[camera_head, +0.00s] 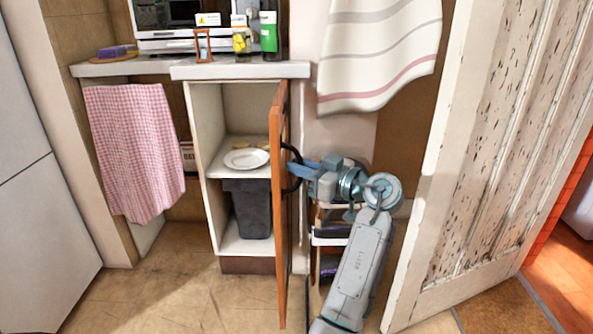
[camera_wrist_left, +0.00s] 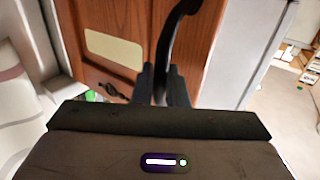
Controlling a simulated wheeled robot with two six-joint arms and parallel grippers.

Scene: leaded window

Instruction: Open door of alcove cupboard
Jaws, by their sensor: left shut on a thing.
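The alcove cupboard (camera_head: 205,110) stands open under the counter. Its wooden door (camera_head: 280,225) is swung well outward and shows nearly edge-on in the head view. The door's wood panel also fills the upper part of the left wrist view (camera_wrist_left: 118,32). A black curved handle (camera_head: 296,152) sits on the door's outer face; it rises between the fingers in the left wrist view (camera_wrist_left: 168,40). My left gripper (camera_head: 297,168) is shut on this handle, to the right of the door. My right gripper is not in view.
Inside the cupboard are a white plate (camera_head: 246,159) on the shelf and a dark bin (camera_head: 250,207) below. A small rack (camera_head: 328,235) stands close behind my left arm. A worn white door (camera_head: 480,150) stands at the right. Floor in front is clear.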

